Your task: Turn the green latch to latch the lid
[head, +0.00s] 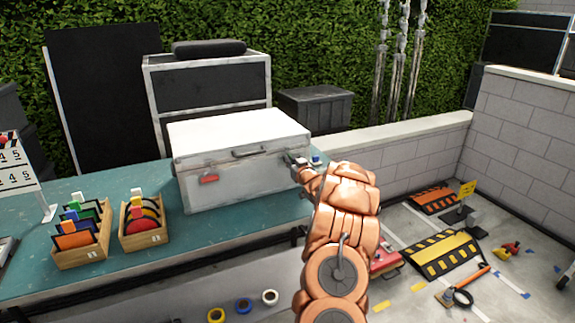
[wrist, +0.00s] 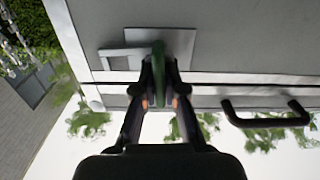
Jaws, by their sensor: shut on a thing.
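A silver-grey case (head: 230,187) with a white lid (head: 240,130) stands on the teal table, and the lid lies down on it. A red latch (head: 209,179) is on the left of its front. My gripper (head: 298,163) is at the right of the front and mostly covers that spot. In the wrist view, the green latch (wrist: 159,52) stands upright in the picture on a grey metal plate (wrist: 180,45). My gripper (wrist: 160,75) is shut on it, one finger on each side. The fingers hide the latch's lower end and part of the lid seam.
A black handle (head: 250,152) sits between the latches; it also shows in the wrist view (wrist: 265,118). Wooden boxes (head: 143,238) stand left of the case. A low block wall (head: 410,132) runs at the right.

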